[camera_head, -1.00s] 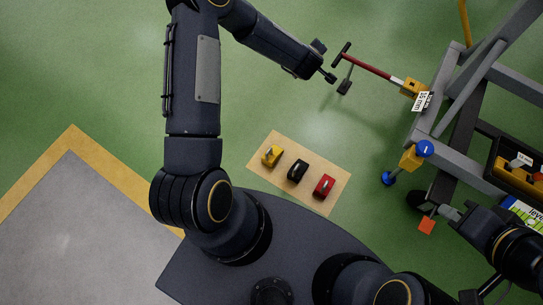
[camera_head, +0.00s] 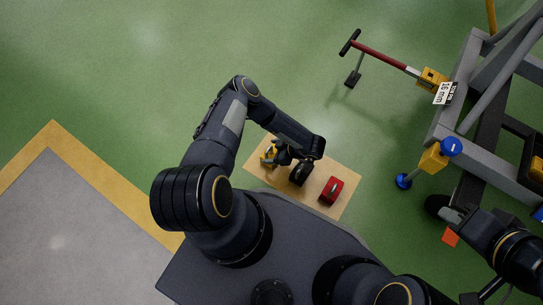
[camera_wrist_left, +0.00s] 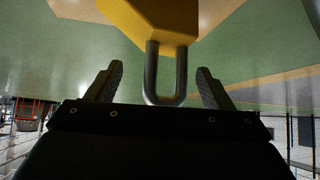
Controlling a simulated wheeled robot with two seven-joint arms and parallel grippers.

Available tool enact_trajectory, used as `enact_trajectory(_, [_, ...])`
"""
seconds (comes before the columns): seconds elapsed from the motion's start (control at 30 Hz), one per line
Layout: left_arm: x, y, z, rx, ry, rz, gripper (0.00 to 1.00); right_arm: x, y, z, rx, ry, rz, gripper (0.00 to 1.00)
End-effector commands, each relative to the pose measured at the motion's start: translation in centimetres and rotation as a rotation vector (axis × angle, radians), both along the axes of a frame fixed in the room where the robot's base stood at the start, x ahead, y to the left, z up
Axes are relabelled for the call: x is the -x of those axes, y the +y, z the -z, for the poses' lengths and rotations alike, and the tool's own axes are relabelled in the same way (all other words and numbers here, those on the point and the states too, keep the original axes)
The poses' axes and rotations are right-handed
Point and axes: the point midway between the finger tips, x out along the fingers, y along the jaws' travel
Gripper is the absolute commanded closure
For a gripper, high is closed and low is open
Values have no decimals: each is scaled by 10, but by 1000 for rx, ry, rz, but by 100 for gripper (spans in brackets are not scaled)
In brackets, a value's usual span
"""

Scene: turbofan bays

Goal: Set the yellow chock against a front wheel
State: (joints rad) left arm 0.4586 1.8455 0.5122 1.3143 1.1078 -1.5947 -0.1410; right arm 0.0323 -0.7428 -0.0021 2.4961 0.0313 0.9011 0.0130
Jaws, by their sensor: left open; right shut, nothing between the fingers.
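The yellow chock (camera_head: 265,158) sits at the left end of a tan mat, partly hidden by my left gripper (camera_head: 281,153). In the left wrist view the yellow chock (camera_wrist_left: 150,18) is at the top, with its grey handle loop (camera_wrist_left: 165,95) reaching between the two fingers of my left gripper (camera_wrist_left: 158,85). The fingers are open, with a gap on each side of the handle.
The tan mat (camera_head: 345,205) also holds a black chock (camera_head: 301,173) and a red chock (camera_head: 332,190). The grey cart (camera_head: 445,125) stands at right, with a red tow bar (camera_head: 380,57) reaching left. An orange tag (camera_head: 450,237) lies near the wheel. Green floor is clear between.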

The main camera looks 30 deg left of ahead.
Motion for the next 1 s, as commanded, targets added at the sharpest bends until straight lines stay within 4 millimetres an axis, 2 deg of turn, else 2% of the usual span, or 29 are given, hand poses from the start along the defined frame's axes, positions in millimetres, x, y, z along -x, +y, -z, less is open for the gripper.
enact_trajectory(0.03, [1,6,14,0,1,-4,26,0,0,13,0,0,0,100])
enact_trajectory(0.2, [2,21,26,0,-1,-1,26,0,0,23,0,0,0,100])
enact_trajectory(0.5, [2,25,27,1,-2,1,26,0,0,22,0,0,0,100])
enact_trajectory(0.93, [2,24,27,1,-2,2,81,0,0,22,0,0,0,100])
enact_trajectory(1.0, [2,24,27,0,-3,1,81,0,0,22,0,0,0,100])
